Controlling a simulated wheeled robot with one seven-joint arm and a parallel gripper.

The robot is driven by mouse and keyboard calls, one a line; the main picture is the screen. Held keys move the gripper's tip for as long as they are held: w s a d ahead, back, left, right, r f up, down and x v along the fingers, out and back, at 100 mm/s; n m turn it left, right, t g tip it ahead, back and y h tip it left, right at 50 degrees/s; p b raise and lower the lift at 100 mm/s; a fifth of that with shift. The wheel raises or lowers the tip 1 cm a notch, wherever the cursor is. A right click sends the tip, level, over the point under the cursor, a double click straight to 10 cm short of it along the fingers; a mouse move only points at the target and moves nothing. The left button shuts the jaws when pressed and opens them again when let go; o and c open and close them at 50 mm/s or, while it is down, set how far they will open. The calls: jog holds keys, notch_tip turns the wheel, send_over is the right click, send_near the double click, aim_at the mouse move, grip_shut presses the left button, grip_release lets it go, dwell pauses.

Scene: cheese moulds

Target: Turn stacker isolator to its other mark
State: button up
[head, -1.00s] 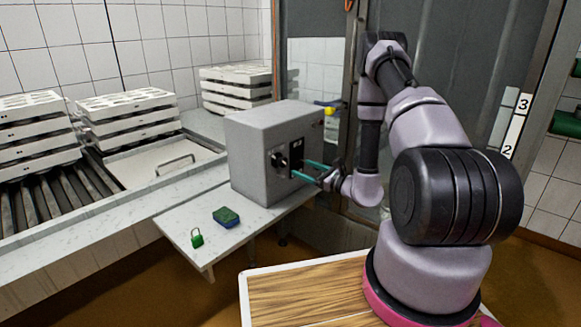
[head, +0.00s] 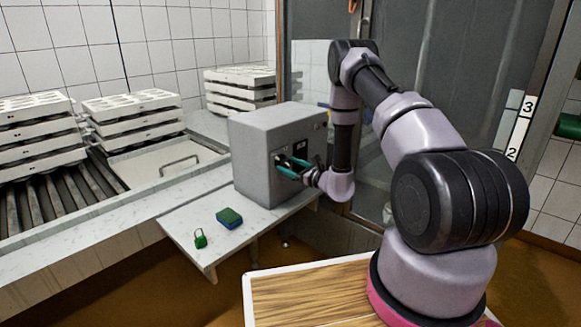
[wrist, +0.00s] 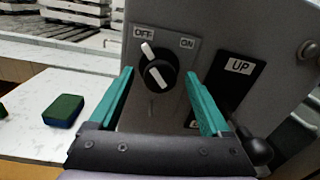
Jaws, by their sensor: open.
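The stacker isolator is a round black knob (wrist: 157,72) with a white pointer bar, on the front of a grey control box (head: 262,150). In the wrist view its pointer is tilted up and left towards the OFF label (wrist: 143,33); the ON label (wrist: 187,43) is to the upper right. My gripper (wrist: 160,74) is open, with one teal finger on each side of the knob in the picture. I cannot tell whether either finger touches it. In the head view my gripper (head: 287,167) is at the box front and hides most of the knob.
A black UP panel (wrist: 240,68) is right of the knob, with a black ball-ended lever (wrist: 257,150) near my right finger. A green-and-blue sponge (head: 229,218) and green padlock (head: 200,238) lie on the shelf. Stacked white moulds (head: 132,118) stand at the left.

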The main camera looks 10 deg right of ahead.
grip_shut()
jog(key=shift+m, duration=0.3)
jog(key=m, duration=0.4)
jog(key=shift+d, duration=0.1)
jog(key=m, duration=0.3)
jog(key=shift+m, duration=0.4)
jog(key=m, duration=0.4)
jog(key=shift+g, duration=0.3)
jog(key=shift+f+m, duration=0.1)
jog(key=shift+m, duration=2.3)
